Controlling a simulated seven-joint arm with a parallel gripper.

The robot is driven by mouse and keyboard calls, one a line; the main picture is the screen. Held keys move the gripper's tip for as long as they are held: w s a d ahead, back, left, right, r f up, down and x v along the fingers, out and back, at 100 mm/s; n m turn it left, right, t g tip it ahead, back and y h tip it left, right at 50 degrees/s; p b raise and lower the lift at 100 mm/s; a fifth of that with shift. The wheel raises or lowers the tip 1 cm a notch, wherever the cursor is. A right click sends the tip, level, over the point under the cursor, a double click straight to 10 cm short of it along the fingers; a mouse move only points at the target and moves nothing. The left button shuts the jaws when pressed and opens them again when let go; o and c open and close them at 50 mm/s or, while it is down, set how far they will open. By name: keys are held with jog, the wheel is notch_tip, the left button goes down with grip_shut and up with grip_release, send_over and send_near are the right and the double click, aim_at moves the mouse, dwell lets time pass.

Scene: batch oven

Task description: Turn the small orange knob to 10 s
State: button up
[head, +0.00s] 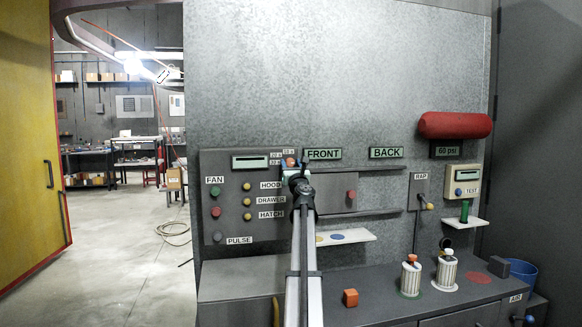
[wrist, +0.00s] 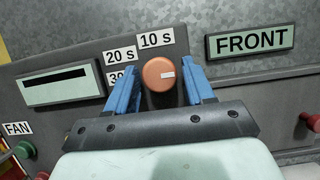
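The small orange knob (wrist: 158,74) sits on the grey panel in the wrist view, with a white mark on its face toward the right side. Labels "10 s" (wrist: 156,39) above it and "20 s" (wrist: 120,54) to its upper left are readable. A "30 s" label (wrist: 117,77) is partly hidden by a finger. The mark does not point at any of these labels. My gripper (wrist: 160,88) is open, with one blue finger on each side of the knob. A gap shows at the left finger; contact at the right cannot be told. In the head view the knob (head: 291,161) shows just above my gripper (head: 296,171).
A display (wrist: 60,85) is left of the knob and a FRONT sign (wrist: 251,41) right of it. Green (head: 214,191) and red (head: 215,212) fan buttons and several yellow buttons lie lower left.

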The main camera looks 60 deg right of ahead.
jog(key=c, duration=0.8)
jog(key=shift+o, duration=0.2)
jog(key=shift+n, duration=0.4)
jog(key=n+t+y, duration=0.1)
jog(key=n, duration=0.1)
jog(key=n+y, duration=0.1)
jog(key=n, duration=0.2)
jog(key=shift+d+t+y, duration=0.1)
jog(key=shift+t+y, duration=0.2)
jog(key=shift+t, duration=0.1)
jog(key=n+y, duration=0.1)
jog(key=n, duration=0.2)
jog(key=n+y, duration=0.2)
jog(key=n, duration=0.1)
jog(key=shift+s+d+r+n+t, duration=0.1)
jog(key=shift+s+n+t, duration=0.05)
jog(key=shift+n+t, duration=0.2)
jog(key=n+y, duration=0.2)
jog(key=n, duration=0.3)
jog(key=shift+r, duration=0.1)
jog(key=shift+r+n+g+y, duration=0.1)
jog(key=shift+n+g+y, duration=0.35)
jog(key=shift+n, duration=0.8)
jog(key=shift+n+g+y, duration=0.25)
jog(key=shift+n+g, duration=0.25)
jog(key=shift+n, duration=0.7)
